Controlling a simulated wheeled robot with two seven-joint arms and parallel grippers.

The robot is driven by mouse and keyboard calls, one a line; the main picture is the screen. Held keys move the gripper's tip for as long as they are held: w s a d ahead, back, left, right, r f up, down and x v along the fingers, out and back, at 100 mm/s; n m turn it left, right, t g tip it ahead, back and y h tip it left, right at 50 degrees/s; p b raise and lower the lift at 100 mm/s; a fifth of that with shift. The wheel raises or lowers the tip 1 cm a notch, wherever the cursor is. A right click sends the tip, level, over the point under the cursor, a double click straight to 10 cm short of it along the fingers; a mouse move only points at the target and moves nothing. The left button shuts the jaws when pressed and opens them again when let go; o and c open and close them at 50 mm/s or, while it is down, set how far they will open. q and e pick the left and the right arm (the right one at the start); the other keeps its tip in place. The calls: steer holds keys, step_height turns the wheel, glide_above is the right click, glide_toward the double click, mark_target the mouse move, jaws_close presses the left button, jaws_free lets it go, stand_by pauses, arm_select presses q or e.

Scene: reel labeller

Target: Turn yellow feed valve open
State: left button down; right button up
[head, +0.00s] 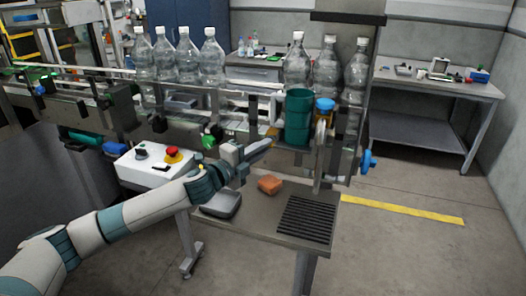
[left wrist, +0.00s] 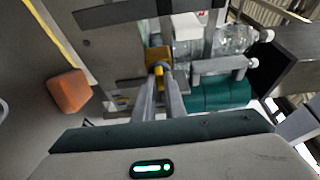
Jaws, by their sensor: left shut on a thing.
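The yellow feed valve (left wrist: 156,54) shows in the left wrist view as a yellow handle on a grey metal plate. My left gripper (left wrist: 160,74) is shut on its handle, with the two fingers close together around the yellow part. In the head view the left gripper (head: 268,144) reaches in from the left, just left of the green cylinder (head: 298,118), and only a small bit of the yellow valve (head: 272,132) shows at its fingertips. How far the valve is turned cannot be told. My right gripper is not in view.
An orange block (head: 270,184), a grey tray (head: 220,204) and a black grate (head: 306,219) are on the low table below. A control box (head: 146,169) with a red button stands left, close to my arm. Clear bottles (head: 209,60) line the conveyor behind.

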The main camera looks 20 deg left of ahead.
arm_select(q)
steer(key=c, duration=1.8)
jaws_free()
